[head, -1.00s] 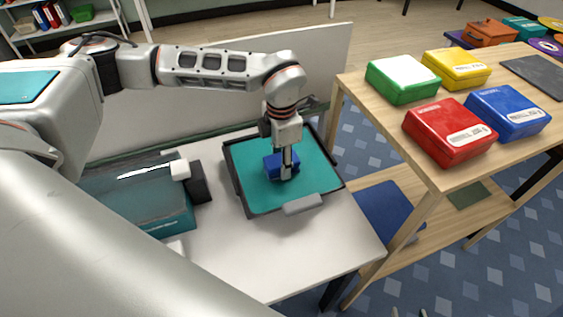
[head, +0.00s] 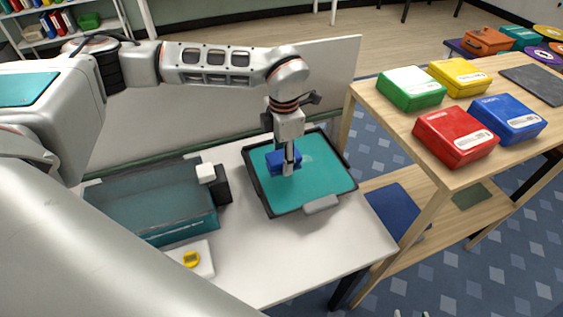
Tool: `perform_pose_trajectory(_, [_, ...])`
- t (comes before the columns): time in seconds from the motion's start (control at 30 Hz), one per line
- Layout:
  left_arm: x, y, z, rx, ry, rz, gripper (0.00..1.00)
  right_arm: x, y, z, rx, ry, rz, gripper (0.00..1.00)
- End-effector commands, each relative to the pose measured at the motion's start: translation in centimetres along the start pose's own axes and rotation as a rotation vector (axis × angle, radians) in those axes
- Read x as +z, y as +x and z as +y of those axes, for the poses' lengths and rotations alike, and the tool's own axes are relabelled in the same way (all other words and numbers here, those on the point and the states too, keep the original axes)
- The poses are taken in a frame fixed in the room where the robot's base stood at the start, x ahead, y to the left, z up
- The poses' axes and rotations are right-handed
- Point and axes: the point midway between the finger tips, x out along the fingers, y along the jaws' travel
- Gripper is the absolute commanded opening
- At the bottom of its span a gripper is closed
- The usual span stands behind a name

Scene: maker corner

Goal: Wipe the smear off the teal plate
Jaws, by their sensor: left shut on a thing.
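The teal plate (head: 318,190) is a dark-rimmed square with a grey tab at its front, lying on the white table. My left gripper (head: 288,168) points down over the left-middle part of the plate. It is shut on a small blue block (head: 276,163), which is at or just above the plate's surface; I cannot tell if they touch. A faint pale mark (head: 307,158) shows on the plate, right of the gripper. Part of the plate is hidden behind the gripper and block. At the bottom edge, small grey tips, possibly my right gripper (head: 411,314), barely show.
A clear-topped teal box (head: 150,205) with a white-and-black fitting stands left of the plate. A white piece with a yellow knob (head: 191,259) lies in front of it. A wooden shelf unit (head: 440,175) at right carries several coloured boxes. The white table front (head: 290,260) is clear.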

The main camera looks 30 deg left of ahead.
Motion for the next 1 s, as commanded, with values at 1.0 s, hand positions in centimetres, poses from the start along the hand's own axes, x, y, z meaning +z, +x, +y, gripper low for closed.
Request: perform_pose_trajectory(1.0, [0.8, -3.3, 0.3, 0.000, -0.004, 0.000, 0.15, -1.7, -1.2, 0.1, -0.002, 0.002, -0.003, 0.40])
